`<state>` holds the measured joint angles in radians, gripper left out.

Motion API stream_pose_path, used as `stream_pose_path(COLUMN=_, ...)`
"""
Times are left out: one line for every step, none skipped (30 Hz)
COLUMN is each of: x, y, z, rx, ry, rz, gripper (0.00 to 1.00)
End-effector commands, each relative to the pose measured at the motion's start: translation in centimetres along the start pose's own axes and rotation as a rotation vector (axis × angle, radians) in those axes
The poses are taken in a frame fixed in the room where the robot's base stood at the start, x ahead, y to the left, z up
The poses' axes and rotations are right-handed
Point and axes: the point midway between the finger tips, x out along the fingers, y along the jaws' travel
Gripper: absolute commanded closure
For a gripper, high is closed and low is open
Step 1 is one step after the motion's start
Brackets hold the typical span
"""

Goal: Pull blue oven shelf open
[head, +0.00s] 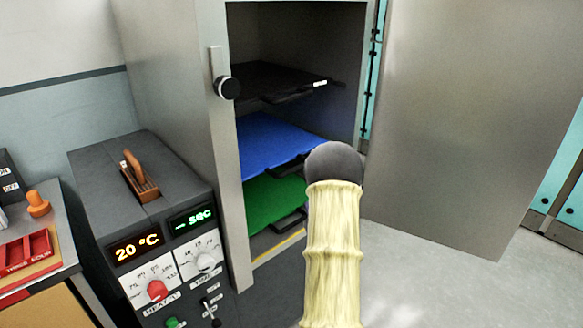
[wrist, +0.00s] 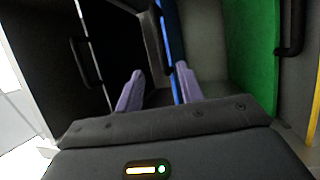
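The blue oven shelf (head: 275,143) lies inside the open oven, between a black shelf above and a green shelf below. Its dark front handle (head: 286,170) is partly hidden by my arm in the head view. In the wrist view the blue shelf (wrist: 171,30) is a thin strip seen edge-on, with its black handle (wrist: 156,40) beside it. My gripper (wrist: 160,82) is open, its two purple fingers apart, with the handle ahead and roughly between them. Whether the fingers reach around the handle I cannot tell. My arm hides the gripper in the head view.
The black shelf (head: 265,80) and green shelf (head: 268,205) have similar handles. The oven door (head: 470,120) stands wide open at right. A control box (head: 130,190) reading 20 °C stands left of the oven. Floor (head: 420,275) in front is clear.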

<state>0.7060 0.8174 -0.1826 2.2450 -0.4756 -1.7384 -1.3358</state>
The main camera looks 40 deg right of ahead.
Motion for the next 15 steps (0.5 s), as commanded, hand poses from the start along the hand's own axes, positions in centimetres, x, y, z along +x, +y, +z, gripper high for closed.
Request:
stream_pose_path(x=0.4, y=0.1, z=0.0, rx=0.0, ry=0.002, rz=0.002, gripper=0.62)
stream_pose_path(x=0.7, y=0.1, z=0.0, rx=0.0, ry=0.002, rz=0.002, gripper=0.62)
stream_pose_path(x=1.1, y=0.1, z=0.0, rx=0.0, ry=0.002, rz=0.001, gripper=0.62)
stream_pose_path(x=1.5, y=0.1, z=-0.1, rx=0.0, ry=0.002, rz=0.002, gripper=0.62)
stream_pose_path(x=2.0, y=0.1, z=-0.1, rx=0.0, ry=0.002, rz=0.003, gripper=0.62)
stream_pose_path(x=2.6, y=0.1, z=-0.1, rx=0.0, ry=0.001, rz=0.003, gripper=0.62)
stream_pose_path(x=3.1, y=0.2, z=-0.1, rx=0.0, ry=0.002, rz=0.003, gripper=0.62)
stream_pose_path(x=3.6, y=0.1, z=-0.1, rx=0.0, ry=0.002, rz=0.002, gripper=0.62)
stream_pose_path(x=4.3, y=0.1, z=-0.1, rx=0.0, ry=0.002, rz=0.003, gripper=0.62)
stream_pose_path(x=4.9, y=0.1, z=-0.1, rx=0.001, ry=0.002, rz=0.003, gripper=0.62)
stream_pose_path(x=5.4, y=0.2, z=-0.1, rx=0.001, ry=0.002, rz=0.003, gripper=0.62)
stream_pose_path(x=6.1, y=0.1, z=-0.1, rx=0.001, ry=0.001, rz=0.003, gripper=0.62)
stream_pose_path(x=6.6, y=0.1, z=-0.1, rx=0.001, ry=0.001, rz=0.002, gripper=0.62)
stream_pose_path(x=7.2, y=0.1, z=-0.1, rx=0.001, ry=0.003, rz=0.002, gripper=0.62)
stream_pose_path(x=7.8, y=0.1, z=-0.2, rx=0.002, ry=0.003, rz=0.001, gripper=0.62)
